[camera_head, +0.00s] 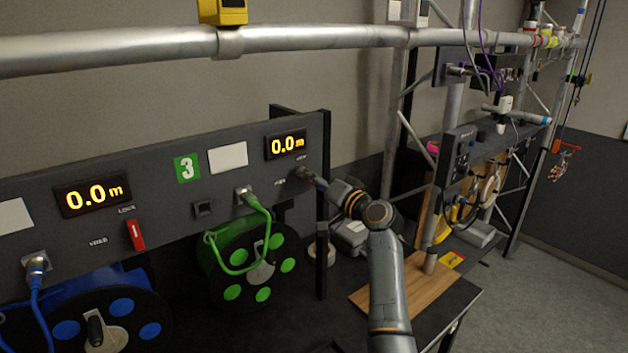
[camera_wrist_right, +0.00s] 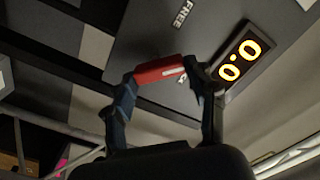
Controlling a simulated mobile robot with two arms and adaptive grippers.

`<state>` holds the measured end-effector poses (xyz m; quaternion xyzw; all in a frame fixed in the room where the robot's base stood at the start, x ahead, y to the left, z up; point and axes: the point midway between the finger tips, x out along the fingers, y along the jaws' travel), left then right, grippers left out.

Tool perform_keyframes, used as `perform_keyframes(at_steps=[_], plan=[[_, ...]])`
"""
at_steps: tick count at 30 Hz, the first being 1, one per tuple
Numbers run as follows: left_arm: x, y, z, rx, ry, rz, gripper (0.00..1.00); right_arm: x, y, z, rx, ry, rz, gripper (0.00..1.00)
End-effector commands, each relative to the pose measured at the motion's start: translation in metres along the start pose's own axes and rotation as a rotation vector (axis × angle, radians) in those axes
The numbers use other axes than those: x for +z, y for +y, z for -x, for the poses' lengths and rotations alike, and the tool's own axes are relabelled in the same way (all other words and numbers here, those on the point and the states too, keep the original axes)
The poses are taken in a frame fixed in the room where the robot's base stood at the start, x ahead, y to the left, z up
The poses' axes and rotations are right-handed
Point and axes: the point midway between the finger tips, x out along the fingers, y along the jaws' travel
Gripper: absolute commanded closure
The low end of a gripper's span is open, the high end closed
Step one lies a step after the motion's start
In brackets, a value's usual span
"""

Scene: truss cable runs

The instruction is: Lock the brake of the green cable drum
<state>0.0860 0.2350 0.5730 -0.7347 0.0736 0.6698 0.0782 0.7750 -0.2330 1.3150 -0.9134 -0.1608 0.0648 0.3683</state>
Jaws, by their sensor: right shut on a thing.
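The green cable drum (camera_head: 236,276) hangs under the dark panel (camera_head: 225,212), with a green cable (camera_head: 258,220) plugged in above it. A red brake lever (camera_wrist_right: 158,72) shows in the right wrist view, between the fingers of my right gripper (camera_wrist_right: 162,75). The gripper is shut on this lever. In the head view my right gripper (camera_head: 312,181) is at the panel's right end, beside the small FREE and LOCK lettering, and hides the lever. I cannot tell for certain which label the lever points to. My left gripper is not in view.
A blue drum (camera_head: 93,312) with its own upright red lever (camera_head: 136,235) is at the left. Displays read 0.0 m (camera_head: 286,145). A truss tube (camera_head: 290,38) crosses above. A wooden board (camera_head: 415,291) lies right of the panel, and floor is clear at the far right.

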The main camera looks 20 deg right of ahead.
Motion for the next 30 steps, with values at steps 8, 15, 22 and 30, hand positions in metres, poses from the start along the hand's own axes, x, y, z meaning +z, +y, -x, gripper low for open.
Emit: perform_keyframes(at_steps=[8, 15, 22, 30], plan=[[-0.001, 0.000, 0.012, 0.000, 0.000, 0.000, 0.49, -0.002, 0.000, 0.000, 0.001, -0.001, -0.265, 0.75], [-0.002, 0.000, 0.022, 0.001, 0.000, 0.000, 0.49, -0.003, 0.001, 0.000, 0.001, -0.001, -0.485, 0.75], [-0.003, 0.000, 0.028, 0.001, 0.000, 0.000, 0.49, -0.002, 0.002, 0.000, 0.002, -0.001, -0.654, 0.75], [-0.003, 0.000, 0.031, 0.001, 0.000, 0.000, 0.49, -0.002, 0.004, 0.000, 0.001, -0.001, -0.777, 0.75]])
